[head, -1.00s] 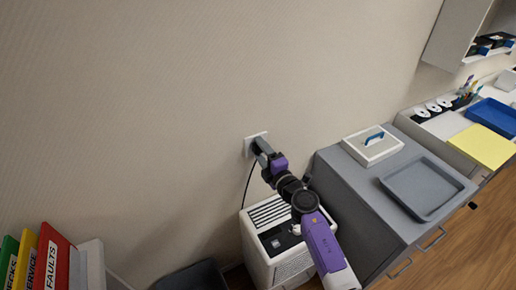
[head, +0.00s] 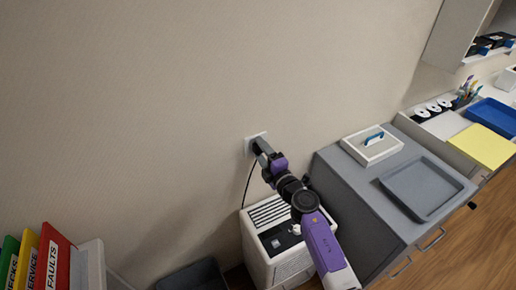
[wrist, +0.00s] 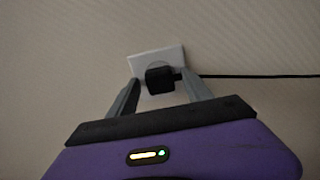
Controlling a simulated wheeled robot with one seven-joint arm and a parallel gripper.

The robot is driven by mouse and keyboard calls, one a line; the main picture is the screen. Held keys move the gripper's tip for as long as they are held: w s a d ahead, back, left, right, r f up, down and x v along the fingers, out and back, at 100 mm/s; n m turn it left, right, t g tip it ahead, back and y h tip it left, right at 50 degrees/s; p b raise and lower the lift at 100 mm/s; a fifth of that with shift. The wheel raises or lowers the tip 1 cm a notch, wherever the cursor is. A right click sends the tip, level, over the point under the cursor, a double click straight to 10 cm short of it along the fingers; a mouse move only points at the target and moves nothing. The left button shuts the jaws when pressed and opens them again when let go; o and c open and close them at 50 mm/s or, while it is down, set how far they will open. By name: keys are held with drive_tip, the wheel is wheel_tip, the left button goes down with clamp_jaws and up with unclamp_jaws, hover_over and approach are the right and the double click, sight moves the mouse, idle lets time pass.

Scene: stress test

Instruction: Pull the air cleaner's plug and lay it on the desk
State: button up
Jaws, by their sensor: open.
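The air cleaner's black plug (wrist: 159,79) sits in the white wall outlet (wrist: 152,58), which also shows in the head view (head: 249,144). Its black cord (wrist: 250,76) runs off to the right in the wrist view and hangs down to the white air cleaner (head: 262,258) in the head view. My gripper (wrist: 160,88) is open, with one grey finger on each side of the plug. I cannot tell whether the fingers touch it. In the head view my gripper hides most of the plug.
A desk with a blue tray (head: 492,117) and a yellow sheet (head: 482,146) lies beyond. Binders (head: 55,258) stand at lower left.

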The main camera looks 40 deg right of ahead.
idle(0.3)
clamp_jaws()
drive_tip(key=shift+s, duration=0.15)
drive_tip(key=shift+p+v, duration=0.6)
drive_tip(key=shift+v, duration=2.3)
drive_tip(key=shift+r, duration=0.1)
